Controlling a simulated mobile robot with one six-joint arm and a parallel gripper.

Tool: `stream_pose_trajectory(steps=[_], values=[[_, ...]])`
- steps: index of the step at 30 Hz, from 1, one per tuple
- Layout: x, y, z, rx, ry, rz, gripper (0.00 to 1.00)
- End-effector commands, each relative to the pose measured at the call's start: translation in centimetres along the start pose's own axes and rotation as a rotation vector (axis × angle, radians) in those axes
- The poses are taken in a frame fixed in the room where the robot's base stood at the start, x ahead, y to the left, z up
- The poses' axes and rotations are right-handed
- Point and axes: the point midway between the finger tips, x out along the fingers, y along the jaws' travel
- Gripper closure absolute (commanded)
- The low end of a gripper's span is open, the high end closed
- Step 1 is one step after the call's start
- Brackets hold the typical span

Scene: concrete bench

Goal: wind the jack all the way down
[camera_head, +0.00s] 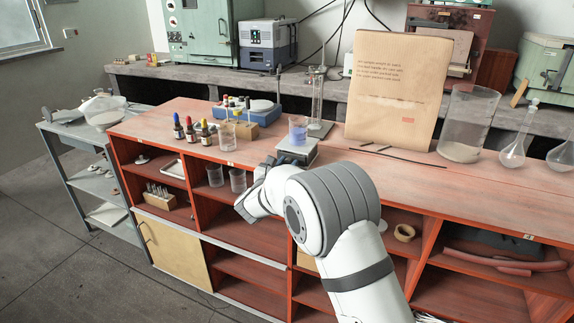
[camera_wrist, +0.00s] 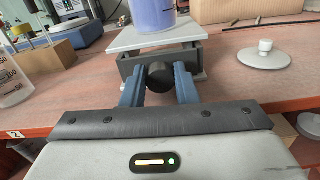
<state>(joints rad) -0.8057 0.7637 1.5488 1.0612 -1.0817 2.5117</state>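The lab jack (camera_head: 298,153) stands on the red-brown bench top near its front edge, with a pale top plate (camera_wrist: 160,36) above a dark frame. The plate sits a little above the frame in the wrist view. A beaker of violet liquid (camera_head: 298,130) stands upright on the plate; its lower part also shows in the wrist view (camera_wrist: 153,14). The jack's round black knob (camera_wrist: 158,76) faces my gripper (camera_wrist: 159,82). The two blue-grey fingers lie on either side of the knob and appear to touch it. In the head view my arm hides the knob and fingertips.
A blue stirrer (camera_head: 250,110) and dropper bottles (camera_head: 191,130) stand left of the jack. A burette stand (camera_head: 318,105), brown paper package (camera_head: 396,85) and large glass cylinder (camera_head: 468,122) stand behind and right. A white-knobbed disc (camera_wrist: 265,57) lies right of the jack.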

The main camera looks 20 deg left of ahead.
Motion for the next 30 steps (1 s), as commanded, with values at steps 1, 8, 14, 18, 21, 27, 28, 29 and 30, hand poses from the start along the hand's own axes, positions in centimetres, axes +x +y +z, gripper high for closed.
stream_pose_trajectory(steps=[1,8,14,18,21,27,28,29,30], values=[[0.01,-0.01,0.01,0.000,0.000,0.000,0.78],[0.03,-0.04,0.01,0.000,0.000,0.000,0.96],[0.05,-0.07,-0.37,-0.048,-0.001,-0.001,0.96],[0.06,-0.08,-0.54,-0.166,-0.001,-0.001,0.96],[0.07,-0.06,-0.47,-0.259,-0.001,-0.001,0.96],[0.08,-0.03,-0.17,-0.386,-0.001,-0.002,0.96],[0.08,-0.03,-0.14,-0.396,0.000,-0.002,0.96],[0.09,-0.03,-0.11,-0.403,0.000,-0.002,0.96],[0.09,-0.03,-0.07,-0.408,0.000,-0.002,0.96]])
